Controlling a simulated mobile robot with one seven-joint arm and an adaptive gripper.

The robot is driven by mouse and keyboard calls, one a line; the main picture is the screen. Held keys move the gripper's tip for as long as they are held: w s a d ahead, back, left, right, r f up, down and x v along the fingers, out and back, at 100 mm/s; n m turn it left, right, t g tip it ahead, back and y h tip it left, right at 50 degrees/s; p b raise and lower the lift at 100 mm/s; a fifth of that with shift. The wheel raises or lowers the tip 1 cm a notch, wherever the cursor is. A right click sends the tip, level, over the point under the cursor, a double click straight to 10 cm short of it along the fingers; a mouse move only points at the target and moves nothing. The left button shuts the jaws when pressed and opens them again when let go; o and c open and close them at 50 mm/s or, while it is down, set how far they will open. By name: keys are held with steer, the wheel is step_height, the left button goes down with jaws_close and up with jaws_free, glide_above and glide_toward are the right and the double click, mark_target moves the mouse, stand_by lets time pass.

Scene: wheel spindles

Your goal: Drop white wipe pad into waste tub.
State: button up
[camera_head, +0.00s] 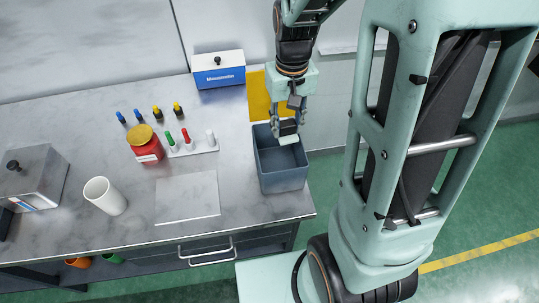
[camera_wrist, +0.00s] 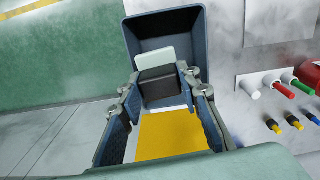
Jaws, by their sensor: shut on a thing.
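The white wipe pad (camera_head: 289,140) has a dark block (camera_wrist: 160,84) attached to it. My gripper (camera_head: 290,122) is shut on that dark block, and the pale pad (camera_wrist: 154,59) shows beyond it in the wrist view. The waste tub (camera_head: 283,179) is a blue-grey open box at the right end of the bench; it also shows in the wrist view (camera_wrist: 168,27). In the head view the pad appears over the far part of the tub's opening. I cannot tell whether the pad is above or below the rim.
A yellow sheet (camera_head: 260,97) lies behind the tub. A rack (camera_head: 194,150) with green, red and white spindles, a red jar (camera_head: 146,148), a blue-and-white box (camera_head: 218,71) and a white cup (camera_head: 104,196) stand to the left. A pale flat plate (camera_head: 187,197) lies in front.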

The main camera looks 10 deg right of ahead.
mark_target(286, 140)
steer(key=shift+f+b, duration=2.25)
steer(key=shift+f, duration=0.8)
steer(key=o, duration=1.2)
step_height(286, 140, up, 12)
steer(key=shift+r, duration=0.1)
